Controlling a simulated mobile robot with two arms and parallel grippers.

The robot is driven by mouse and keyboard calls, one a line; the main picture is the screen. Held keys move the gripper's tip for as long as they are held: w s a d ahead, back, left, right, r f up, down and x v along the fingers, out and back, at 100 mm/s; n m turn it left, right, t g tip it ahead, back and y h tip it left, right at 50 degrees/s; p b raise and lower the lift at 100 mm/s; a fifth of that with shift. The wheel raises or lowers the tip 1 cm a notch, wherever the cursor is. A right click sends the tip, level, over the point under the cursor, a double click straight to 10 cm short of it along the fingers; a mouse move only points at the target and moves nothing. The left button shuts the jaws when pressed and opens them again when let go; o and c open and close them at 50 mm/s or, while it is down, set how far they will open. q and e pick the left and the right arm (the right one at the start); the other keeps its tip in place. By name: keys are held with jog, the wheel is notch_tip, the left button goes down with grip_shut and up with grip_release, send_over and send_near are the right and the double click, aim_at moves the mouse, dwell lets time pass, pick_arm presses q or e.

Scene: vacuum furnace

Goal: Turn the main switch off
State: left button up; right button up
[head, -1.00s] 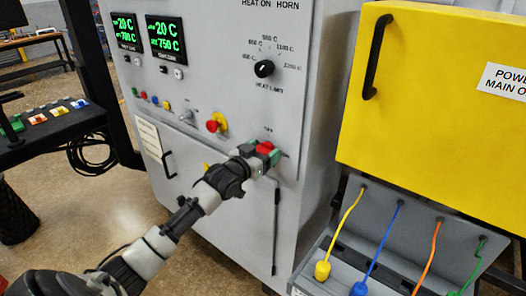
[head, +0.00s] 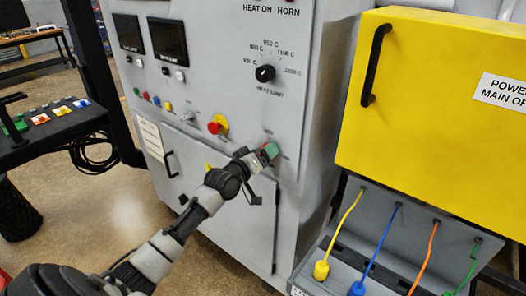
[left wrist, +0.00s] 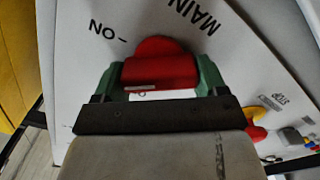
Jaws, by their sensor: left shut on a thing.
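The main switch is a red rotary knob (left wrist: 160,66) on the front of the grey furnace cabinet (head: 225,80). In the left wrist view it sits between the green fingers of my left gripper (left wrist: 160,80), which is shut on it. The labels MAIN and ON show beside the knob, tilted in that view. In the head view my left gripper (head: 266,153) is at the lower right of the control panel, and its fingers hide most of the knob. The two panel displays (head: 168,38) are dark. My right gripper is not in view.
A red and yellow stop button (head: 217,125) is left of the gripper. A heat limit dial (head: 265,73) is above it. A yellow box (head: 430,110) with a black handle stands at the right, above a grey unit with coloured cables (head: 400,235).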

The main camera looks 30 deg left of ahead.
pick_arm(q)
jog(key=n, duration=0.5)
jog(key=shift+a+f+n+p, duration=0.1)
jog(key=shift+a+n+p, duration=0.05)
jog(key=shift+n+p, duration=0.2)
jog(key=n, duration=0.4)
jog(key=shift+f+p, duration=0.15)
jog(key=shift+p, duration=0.15)
jog(key=shift+n, duration=0.25)
jog(key=o, duration=0.9)
jog(key=s, duration=0.3)
jog(key=s+b, duration=0.1)
jog(key=s, duration=0.3)
jog(key=s+a, duration=0.1)
jog(key=s, duration=0.2)
jog(key=shift+s+f+b, duration=0.1)
jog(key=shift+s+b, duration=0.25)
jog(key=shift+b, duration=0.05)
